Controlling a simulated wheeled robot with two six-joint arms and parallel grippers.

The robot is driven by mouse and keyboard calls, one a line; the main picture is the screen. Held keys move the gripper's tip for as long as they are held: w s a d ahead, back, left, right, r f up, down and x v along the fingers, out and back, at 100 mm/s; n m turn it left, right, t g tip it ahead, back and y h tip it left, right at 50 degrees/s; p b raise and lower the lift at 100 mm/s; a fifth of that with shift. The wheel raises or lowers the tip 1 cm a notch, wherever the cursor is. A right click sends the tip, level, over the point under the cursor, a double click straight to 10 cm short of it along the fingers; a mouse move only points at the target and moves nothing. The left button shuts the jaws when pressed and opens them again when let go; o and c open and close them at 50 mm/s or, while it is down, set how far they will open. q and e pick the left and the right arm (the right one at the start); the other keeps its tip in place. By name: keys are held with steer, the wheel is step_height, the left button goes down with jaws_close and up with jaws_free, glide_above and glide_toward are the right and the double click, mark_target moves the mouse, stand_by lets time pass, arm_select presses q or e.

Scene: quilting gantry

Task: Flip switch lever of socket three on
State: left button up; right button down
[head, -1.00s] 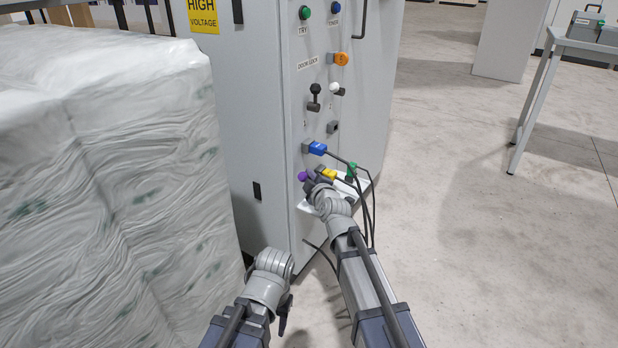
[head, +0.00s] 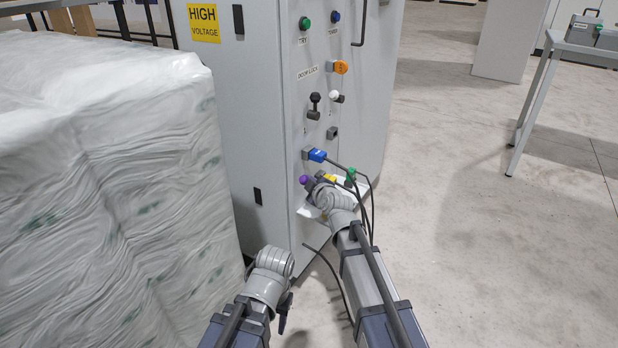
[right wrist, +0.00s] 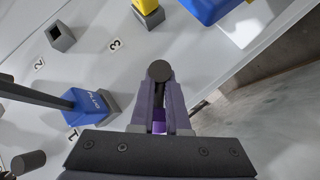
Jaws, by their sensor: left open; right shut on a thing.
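A lever with a purple knob (head: 305,180) sits low on the grey cabinet's front. My right gripper (head: 316,184) is at this lever. In the right wrist view, my right gripper's fingers (right wrist: 160,118) are shut around the lever's purple knob (right wrist: 158,127), with its dark round hub (right wrist: 159,71) just beyond them. The label 3 (right wrist: 115,45) is on the panel close by, near a socket holding a yellow plug (right wrist: 146,4). The yellow plug is partly hidden by my right gripper in the head view. My left gripper (head: 284,313) is open and empty, low beside the cabinet.
A blue plug (head: 317,155) and a green one (head: 350,174) with hanging black cables are close to my right gripper. Levers with black (head: 315,97) and white (head: 335,95) knobs are above. A wrapped stack (head: 110,180) stands at left.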

steer(key=shift+w+d+r+m+g+y+p, duration=0.15)
steer(key=shift+r+m+g+y+p, duration=0.15)
steer(key=shift+m+g+p, duration=0.6)
steer(key=shift+f+m+g+y+p, duration=0.1)
steer(key=shift+m+g+y+p, duration=0.25)
steer(key=shift+g+p, duration=0.6)
steer(key=c, duration=0.9)
jaws_free()
steer(key=shift+p, duration=0.35)
